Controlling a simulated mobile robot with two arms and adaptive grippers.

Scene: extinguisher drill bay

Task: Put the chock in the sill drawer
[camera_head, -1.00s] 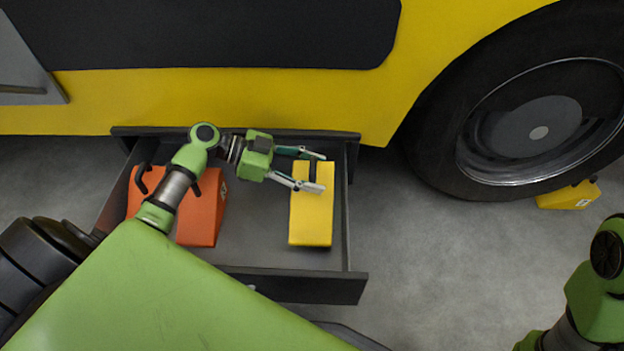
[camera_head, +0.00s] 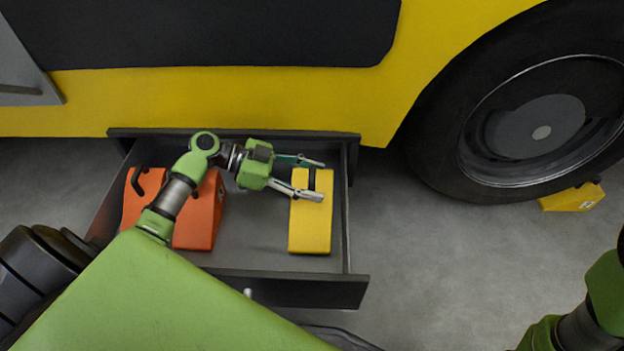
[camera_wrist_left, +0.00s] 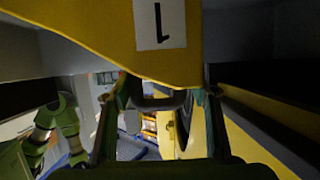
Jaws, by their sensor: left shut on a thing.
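The yellow chock (camera_head: 310,228) is inside the open sill drawer (camera_head: 280,285), toward its right side. My left gripper (camera_head: 314,180) is shut on the chock's dark handle at its far end. In the left wrist view, the yellow chock (camera_wrist_left: 110,28) shows a white label with a "1", and its dark handle (camera_wrist_left: 160,102) lies between the fingers. I cannot tell whether the chock's underside touches the drawer floor. My right arm shows at the lower right of the head view, but its gripper is out of frame.
An orange chock (camera_head: 203,218) with a dark handle sits in the drawer's left part, partly hidden by my left arm. Another yellow chock (camera_head: 572,198) lies on the floor by the large tyre (camera_head: 440,130). The yellow vehicle body (camera_head: 230,100) rises behind the drawer.

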